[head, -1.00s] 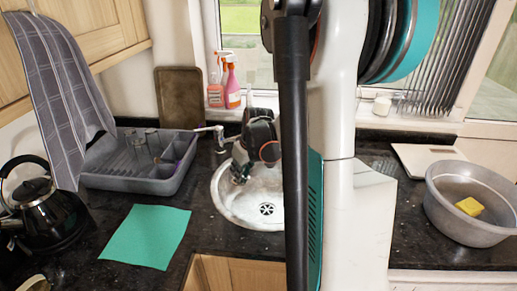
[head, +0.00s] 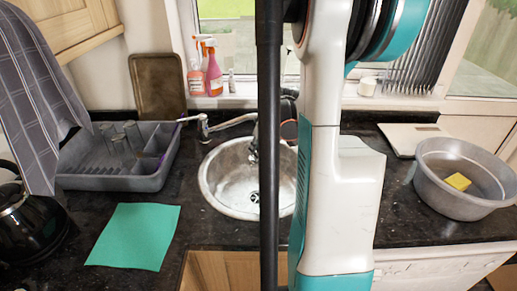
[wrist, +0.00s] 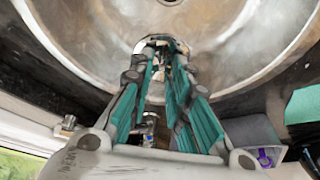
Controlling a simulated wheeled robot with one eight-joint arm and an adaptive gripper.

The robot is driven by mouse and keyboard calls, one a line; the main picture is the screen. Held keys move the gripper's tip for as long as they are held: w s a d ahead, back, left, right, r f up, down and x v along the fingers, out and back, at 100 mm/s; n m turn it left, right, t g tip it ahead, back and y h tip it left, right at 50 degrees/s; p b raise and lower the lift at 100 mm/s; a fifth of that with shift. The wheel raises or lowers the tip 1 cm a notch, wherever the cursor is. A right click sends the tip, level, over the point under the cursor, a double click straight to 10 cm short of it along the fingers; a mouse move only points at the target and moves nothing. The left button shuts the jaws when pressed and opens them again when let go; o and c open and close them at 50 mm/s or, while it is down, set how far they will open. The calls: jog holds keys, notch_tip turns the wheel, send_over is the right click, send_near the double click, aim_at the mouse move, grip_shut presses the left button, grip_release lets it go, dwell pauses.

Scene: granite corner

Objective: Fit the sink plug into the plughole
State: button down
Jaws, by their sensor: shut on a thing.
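The round metal sink (head: 222,188) is set into the dark worktop. Its plughole (head: 254,197) is partly hidden by my arm in the head view, and its edge shows at the top of the wrist view (wrist: 171,2). My gripper (wrist: 163,50) points into the bowl, its teal-lined fingers closed at the tips on a small metallic thing, which looks like the sink plug (wrist: 160,41). The plug is apart from the plughole in the wrist view. In the head view my gripper (head: 253,154) is mostly hidden behind my arm, above the back of the bowl.
The tap (head: 205,126) reaches over the sink's back left edge. A grey dish rack (head: 110,182) and a green cloth (head: 135,236) lie left. A grey basin (head: 437,190) with a yellow sponge (head: 458,181) stands right. Spray bottles (head: 213,76) stand on the sill.

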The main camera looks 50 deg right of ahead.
notch_tip(320, 180, down, 8)
jog(key=b, duration=0.5)
jog(key=shift+r, duration=0.15)
jog(key=c, duration=1.4)
grip_release()
jog(key=shift+r, duration=0.15)
notch_tip(320, 180, up, 7)
jog(key=p, duration=0.5)
